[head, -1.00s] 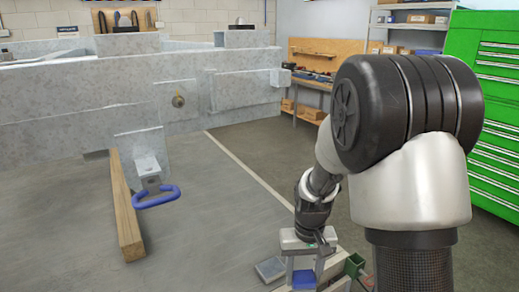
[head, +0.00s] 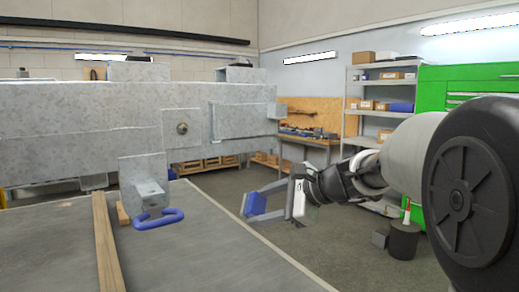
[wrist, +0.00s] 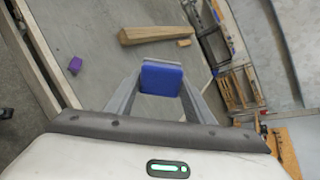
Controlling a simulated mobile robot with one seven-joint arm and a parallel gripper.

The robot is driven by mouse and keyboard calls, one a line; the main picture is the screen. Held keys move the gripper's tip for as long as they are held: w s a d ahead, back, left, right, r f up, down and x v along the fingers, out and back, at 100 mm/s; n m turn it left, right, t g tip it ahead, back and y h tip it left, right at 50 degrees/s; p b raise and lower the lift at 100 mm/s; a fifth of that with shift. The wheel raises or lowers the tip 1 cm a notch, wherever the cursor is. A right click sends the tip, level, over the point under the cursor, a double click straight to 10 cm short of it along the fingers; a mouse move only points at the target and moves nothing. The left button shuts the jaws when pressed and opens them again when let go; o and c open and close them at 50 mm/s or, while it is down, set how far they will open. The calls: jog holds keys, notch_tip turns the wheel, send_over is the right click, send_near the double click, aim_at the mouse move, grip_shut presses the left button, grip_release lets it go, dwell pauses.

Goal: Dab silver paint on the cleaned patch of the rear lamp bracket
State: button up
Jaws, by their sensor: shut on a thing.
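My gripper (head: 262,204) is at the right of the work surface, pointing left, with its fingers shut on a blue block (head: 255,204). In the wrist view the blue block (wrist: 161,78) sits between the two fingertips. No cleaned patch or silver paint can be made out. The gripper is apart from the bracket, to its right.
A dark can (head: 404,240) with a red-and-white item stands at right. A green cabinet (head: 434,85) and shelves (head: 352,105) stand behind.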

aim_at(256, 203)
jog(key=r+t, duration=0.1)
jog(key=r, duration=0.2)
jog(key=a+r+m+t+b, duration=0.1)
jog(key=r+t, duration=0.1)
jog(key=r, duration=0.1)
jog(key=s+r+m+t+b, duration=0.1)
jog(key=r, duration=0.2)
jog(key=shift+a+t, duration=0.15)
jog(key=shift+t, duration=0.25)
notch_tip(256, 203, up, 10)
jog(key=s+m+t+b, duration=0.2)
jog(key=t, duration=0.1)
jog(key=shift+d+p+x, duration=0.2)
jog(key=shift+p+x, duration=0.3)
jog(key=shift+x, duration=2.25)
jog(key=shift+x, duration=1)
jog(key=shift+w+d+f, duration=0.1)
jog(key=shift+d, duration=0.05)
